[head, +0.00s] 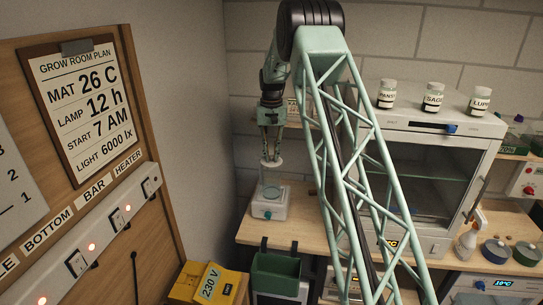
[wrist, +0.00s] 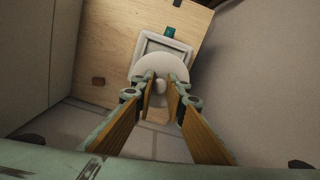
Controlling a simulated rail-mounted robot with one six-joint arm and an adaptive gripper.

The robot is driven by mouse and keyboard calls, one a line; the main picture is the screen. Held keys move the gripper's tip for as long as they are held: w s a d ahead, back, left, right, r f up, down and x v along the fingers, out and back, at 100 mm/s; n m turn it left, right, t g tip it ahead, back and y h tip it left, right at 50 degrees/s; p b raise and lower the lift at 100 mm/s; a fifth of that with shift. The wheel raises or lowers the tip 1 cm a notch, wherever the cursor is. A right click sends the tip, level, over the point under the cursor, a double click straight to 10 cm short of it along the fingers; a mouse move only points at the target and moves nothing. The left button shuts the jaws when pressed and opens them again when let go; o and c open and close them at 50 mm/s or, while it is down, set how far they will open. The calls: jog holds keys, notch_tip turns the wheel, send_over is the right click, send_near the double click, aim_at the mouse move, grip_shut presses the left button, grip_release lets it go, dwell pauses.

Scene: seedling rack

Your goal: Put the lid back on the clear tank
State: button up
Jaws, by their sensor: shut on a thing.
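The clear tank (head: 270,190) stands on a white base unit (head: 268,207) on the wooden bench, left of the arm's lattice in the head view. My gripper (head: 270,153) points down above the tank, shut on the white round lid (head: 271,162). The lid is held above the tank, with a gap seen between them. In the wrist view my gripper (wrist: 161,92) grips the knob at the middle of the lid (wrist: 160,67). The lid hides most of the tank there, and part of the pale square base (wrist: 165,43) shows beyond it.
A glass-fronted cabinet (head: 425,130) with several labelled jars on top stands to the right. A green bin (head: 276,274) and a yellow 230 V box (head: 208,282) are below the bench front. The wall is close behind and left of the tank.

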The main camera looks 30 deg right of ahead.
aim_at(271, 161)
jog(key=shift+f+b, duration=1.15)
jog(key=shift+f, duration=1.6)
jog(key=shift+f, duration=0.2)
dwell(0.8)
jog(key=o, duration=0.8)
jog(key=shift+o, duration=0.2)
jog(key=o, duration=0.5)
jog(key=shift+r, duration=0.1)
jog(key=shift+r+p, duration=1.5)
jog(key=shift+r, duration=1.9)
